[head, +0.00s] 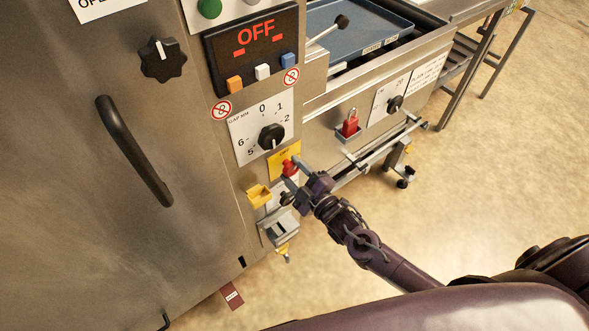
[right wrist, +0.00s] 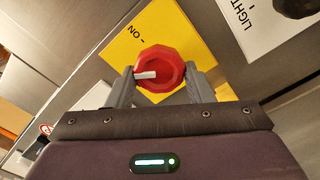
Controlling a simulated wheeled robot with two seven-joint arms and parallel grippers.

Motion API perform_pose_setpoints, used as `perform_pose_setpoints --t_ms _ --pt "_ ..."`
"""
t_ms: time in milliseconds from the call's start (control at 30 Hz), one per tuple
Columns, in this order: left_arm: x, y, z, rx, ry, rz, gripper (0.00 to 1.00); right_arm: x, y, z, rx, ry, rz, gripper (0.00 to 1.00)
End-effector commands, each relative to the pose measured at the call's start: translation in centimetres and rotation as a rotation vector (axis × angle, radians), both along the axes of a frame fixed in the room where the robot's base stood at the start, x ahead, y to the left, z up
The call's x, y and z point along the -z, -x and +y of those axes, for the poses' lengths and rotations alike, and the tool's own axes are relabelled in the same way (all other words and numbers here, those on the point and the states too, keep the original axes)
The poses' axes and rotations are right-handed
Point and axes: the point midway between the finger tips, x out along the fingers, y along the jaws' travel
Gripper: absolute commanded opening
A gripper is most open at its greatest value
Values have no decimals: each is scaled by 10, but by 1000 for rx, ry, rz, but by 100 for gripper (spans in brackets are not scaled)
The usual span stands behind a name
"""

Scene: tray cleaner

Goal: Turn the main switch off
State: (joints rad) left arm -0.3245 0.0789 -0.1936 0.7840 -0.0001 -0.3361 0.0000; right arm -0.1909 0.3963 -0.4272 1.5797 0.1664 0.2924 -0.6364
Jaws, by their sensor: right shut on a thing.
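The main switch is a red faceted knob (head: 289,168) on a yellow plate (head: 284,157), low on the steel machine's front panel. In the right wrist view the knob (right wrist: 168,66) shows a white pointer mark aimed to the left of the picture. An "ON" label is on the yellow plate (right wrist: 133,38) above and left of the knob; any other label is hidden. My right gripper (head: 292,176) is at the knob, its two fingers on either side of it, shut on it. It also shows in the right wrist view (right wrist: 160,78). My left gripper is not in view.
A dark display (head: 256,38) reads OFF above a black gap dial (head: 271,136). A yellow holder (head: 258,195) is just left of the switch. A red padlock (head: 350,125) and a conveyor frame with a blue tray (head: 362,30) are to the right. Open floor lies at right.

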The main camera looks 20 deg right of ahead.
Motion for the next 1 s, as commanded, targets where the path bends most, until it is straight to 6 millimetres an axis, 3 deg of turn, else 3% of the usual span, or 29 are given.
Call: perform_pose_setpoints --t_ms 500,1000 --pt "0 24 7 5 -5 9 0 2 1 1 -2 419 -150 24" --pt "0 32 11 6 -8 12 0 4 1 1 -2 585 -210 24"
